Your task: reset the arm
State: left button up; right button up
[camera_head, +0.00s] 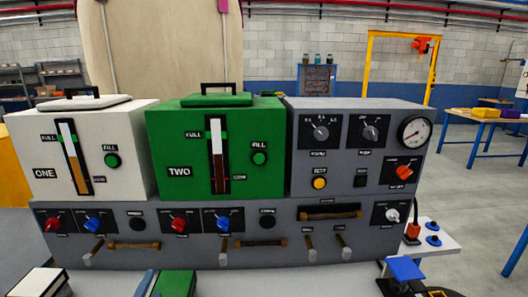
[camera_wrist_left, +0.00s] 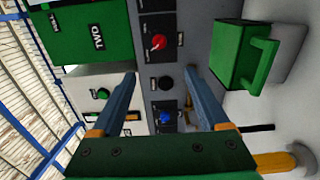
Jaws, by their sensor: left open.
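My left gripper (camera_wrist_left: 160,72) shows large in the left wrist view, with a green palm and two blue-grey fingers spread apart. No object shows between the fingers. They point at the grey control panel (camera_wrist_left: 147,60), whose knobs show between and beyond them; I cannot tell how far off it is. In the head view the same panel (camera_head: 300,210) fills the middle. Only small parts cut by the bottom edge, including a narrow blue strip left of a green shape, may be my left gripper. My right gripper is not clearly seen.
A white box marked ONE (camera_head: 90,130) and a green box marked TWO (camera_head: 250,130) stand on the panel. A green block with a handle (camera_wrist_left: 240,58) sits beside my left gripper on a pale surface. A blue-topped item (camera_head: 405,268) is at the front right. Floor shows at the right.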

pick_arm(q)
jog(key=s+d+f+m+g+h, duration=0.4)
jog(key=s+d+f+m+g, duration=0.25)
jog(key=d+f+m, duration=0.35)
jog(key=s+a+f+m+g+y, duration=0.1)
jog(key=s+f+m+g+y, duration=0.25)
jog(key=s+m+g, duration=0.95)
jog(key=s+f+n+t, duration=0.2)
jog(key=s+f+t, duration=0.25)
jog(key=f, duration=0.75)
jog(key=s+a+f+g, duration=0.2)
jog(key=s+f, duration=1.3)
jog(key=shift+a+f, duration=0.25)
jog(key=shift+f, duration=0.1)
jog(key=shift+h, duration=0.25)
